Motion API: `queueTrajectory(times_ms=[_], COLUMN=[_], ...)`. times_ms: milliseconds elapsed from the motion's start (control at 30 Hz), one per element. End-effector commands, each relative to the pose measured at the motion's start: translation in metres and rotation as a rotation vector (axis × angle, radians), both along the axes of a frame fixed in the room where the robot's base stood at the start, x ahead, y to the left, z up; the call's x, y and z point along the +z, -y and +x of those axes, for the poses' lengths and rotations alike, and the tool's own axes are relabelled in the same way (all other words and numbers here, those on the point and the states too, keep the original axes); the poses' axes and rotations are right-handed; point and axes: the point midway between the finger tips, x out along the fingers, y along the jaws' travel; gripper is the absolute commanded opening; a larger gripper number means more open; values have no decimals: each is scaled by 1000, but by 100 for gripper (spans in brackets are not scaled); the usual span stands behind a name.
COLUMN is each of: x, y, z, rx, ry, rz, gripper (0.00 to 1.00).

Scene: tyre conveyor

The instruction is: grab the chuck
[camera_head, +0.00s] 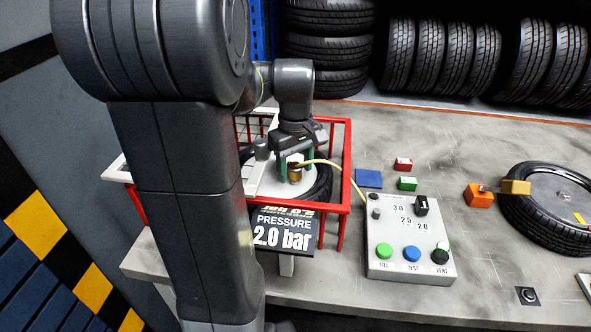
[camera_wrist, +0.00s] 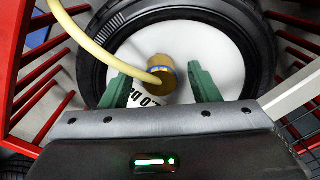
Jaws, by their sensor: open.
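The chuck (camera_wrist: 161,76) is a brass-coloured cylinder with a blue ring, joined to a pale yellow hose (camera_wrist: 97,46). In the wrist view it stands over the white disc inside a tyre (camera_wrist: 92,72). My gripper (camera_wrist: 158,80) is open, with one green finger to the left and one to the right of the chuck. Gaps show between the chuck and both fingers. In the head view the chuck (camera_head: 295,174) shows below my gripper (camera_head: 291,163), inside the red cage (camera_head: 345,170). My arm hides part of the cage and tyre.
Red cage bars surround the tyre closely. A control box (camera_head: 412,262) with coloured buttons stands right of the cage. A sign (camera_head: 283,231) reading 2.0 bar hangs in front. Small blocks and another tyre (camera_head: 512,205) lie to the right. Tyres stand behind the table.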

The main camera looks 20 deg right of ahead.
Motion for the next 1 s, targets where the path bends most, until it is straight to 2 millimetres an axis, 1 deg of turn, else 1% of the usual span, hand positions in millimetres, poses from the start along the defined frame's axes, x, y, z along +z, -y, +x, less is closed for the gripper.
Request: queueTrajectory(times_ms=[200,233,300,367,400,467,500,767,867,1000], x=[-1,-1,-1,-1,-1,-1,-1,2,14,42], y=[0,0,0,0,0,0,0,0,0,1], z=[0,0,0,0,0,0,0,0,0,1], rx=[0,0,0,0,0,0,0,0,0,0], ry=[0,0,0,0,0,0,0,1,3,6], rz=[0,0,0,0,0,0,0,-1,-1,-3], gripper=[55,53,40,28,20,8,5,5,5,5])
